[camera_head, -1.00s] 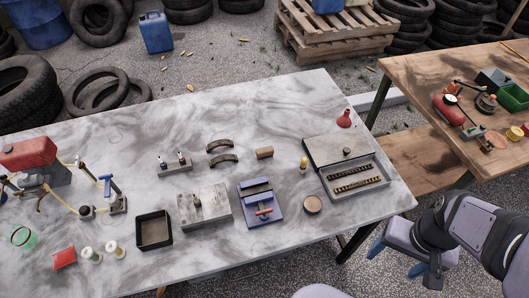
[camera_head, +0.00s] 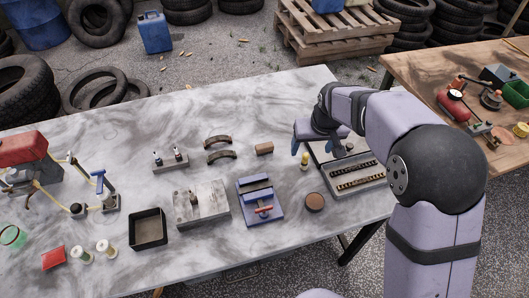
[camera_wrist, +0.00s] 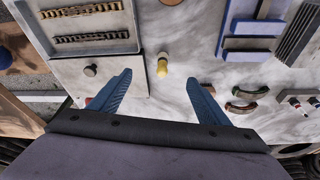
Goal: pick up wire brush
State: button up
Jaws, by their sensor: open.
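No bristles show clearly, so I cannot say for certain which object is the wire brush. A small yellow-and-white piece (camera_head: 304,162) stands beside the grey case; in the wrist view it (camera_wrist: 162,66) lies between my fingertips in the picture. A plain brown block (camera_head: 264,149) lies left of it and may be a brush back; in the wrist view it is mostly hidden by the right finger. My gripper (camera_head: 314,146) is over the table near the case. In the wrist view my gripper (camera_wrist: 159,77) has its blue fingers wide apart with nothing held.
The open case (camera_head: 357,189) with dark toothed strips is close under my arm. A blue vise-like fixture (camera_head: 261,215), a round brown tin (camera_head: 314,202), two curved shoes (camera_head: 220,155) and a black tray (camera_head: 149,242) stand nearby. Bare table lies behind the shoes.

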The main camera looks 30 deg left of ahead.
jog(key=n+y+b, duration=0.1)
jog(key=n, duration=0.1)
send_over(264, 145)
jog(key=s+d, duration=0.2)
notch_tip(264, 145, down, 3)
jog(key=shift+p+x, duration=1.5)
jog(key=shift+x, duration=2.15)
jog(key=shift+w, duration=0.2)
jog(key=c, duration=1.2)
jog(key=shift+o, duration=0.2)
jog(key=shift+r, duration=0.1)
notch_tip(264, 145, up, 10)
jog(key=b, duration=0.2)
jog(key=shift+b, duration=0.3)
